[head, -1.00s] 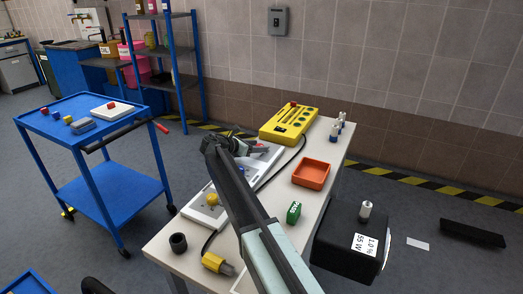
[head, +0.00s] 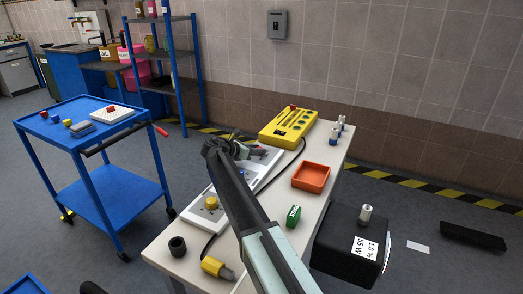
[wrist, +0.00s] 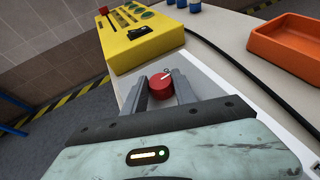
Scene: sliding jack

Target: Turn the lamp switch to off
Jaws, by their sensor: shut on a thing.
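In the wrist view a round red knob (wrist: 160,84) with a white mark on its top stands on a pale panel (wrist: 205,80). My gripper (wrist: 161,94) is shut on the red knob, with one finger on each side of it. In the head view my gripper (head: 238,148) is at the far part of the white panel (head: 260,165) on the table, and the arm covers much of that panel. No label naming the knob as the lamp switch is readable, and I cannot tell which setting its mark points to.
A yellow control box (head: 289,125) stands just beyond the panel. An orange tray (head: 311,176), a green block (head: 293,216), a yellow plug-like part (head: 216,267) and a dark ring (head: 177,245) are on the table (head: 160,259). A black cable runs right of the panel.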

